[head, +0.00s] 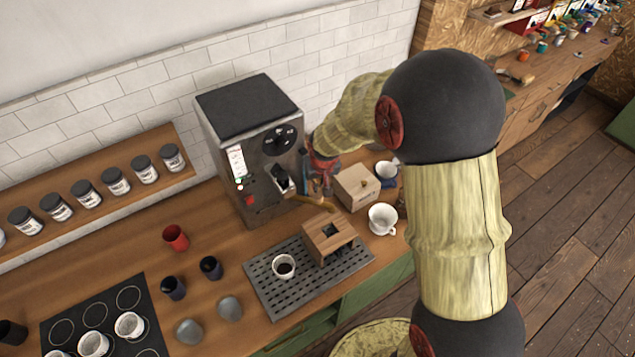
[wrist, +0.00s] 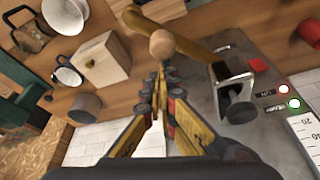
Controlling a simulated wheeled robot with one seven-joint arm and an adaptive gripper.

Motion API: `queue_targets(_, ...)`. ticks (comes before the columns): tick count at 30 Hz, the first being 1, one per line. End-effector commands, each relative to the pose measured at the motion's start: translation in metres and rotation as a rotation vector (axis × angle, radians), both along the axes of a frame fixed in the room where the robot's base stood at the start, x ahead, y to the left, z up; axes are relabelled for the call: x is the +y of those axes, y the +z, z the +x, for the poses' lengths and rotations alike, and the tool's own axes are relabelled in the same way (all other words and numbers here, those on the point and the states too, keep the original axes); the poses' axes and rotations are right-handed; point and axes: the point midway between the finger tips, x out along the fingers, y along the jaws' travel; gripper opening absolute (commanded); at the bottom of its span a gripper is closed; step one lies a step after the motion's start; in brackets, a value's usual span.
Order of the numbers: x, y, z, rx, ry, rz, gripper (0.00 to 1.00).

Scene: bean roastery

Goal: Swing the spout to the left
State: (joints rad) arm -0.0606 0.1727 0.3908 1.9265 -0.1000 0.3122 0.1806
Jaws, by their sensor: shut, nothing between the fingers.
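The grey machine (head: 226,165) stands against the tiled wall. Its brass-coloured spout (head: 312,202) reaches from the metal block on the machine's front towards the right. In the wrist view the spout (wrist: 196,48) runs from the block (wrist: 232,82) to the upper left, and a round wooden knob (wrist: 162,43) shows on it. My gripper (head: 321,186) is at the machine's right side, close to the spout. In the wrist view its fingertips (wrist: 159,76) are together and empty, just below the knob; whether they touch it I cannot tell.
A wooden box (head: 357,187) stands just right of my gripper, with a white cup (head: 382,218) beside it. Below the spout, a wooden stand (head: 330,239) and a cup of dark liquid (head: 284,266) sit on the slotted tray (head: 268,295). A red cup (head: 175,238) stands left.

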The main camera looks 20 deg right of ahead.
Motion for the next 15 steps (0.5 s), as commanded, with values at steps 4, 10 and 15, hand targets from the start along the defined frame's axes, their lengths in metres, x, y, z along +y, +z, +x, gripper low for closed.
queue_targets(4,0.0015,-0.0029,-0.0037,0.001,-0.03,0.0,0.0)
queue_targets(10,0.0021,-0.0017,-0.0057,0.0,-0.054,0.0,0.0)
queue_targets(15,0.0029,-0.0025,-0.0085,0.001,-0.081,0.0,0.0)
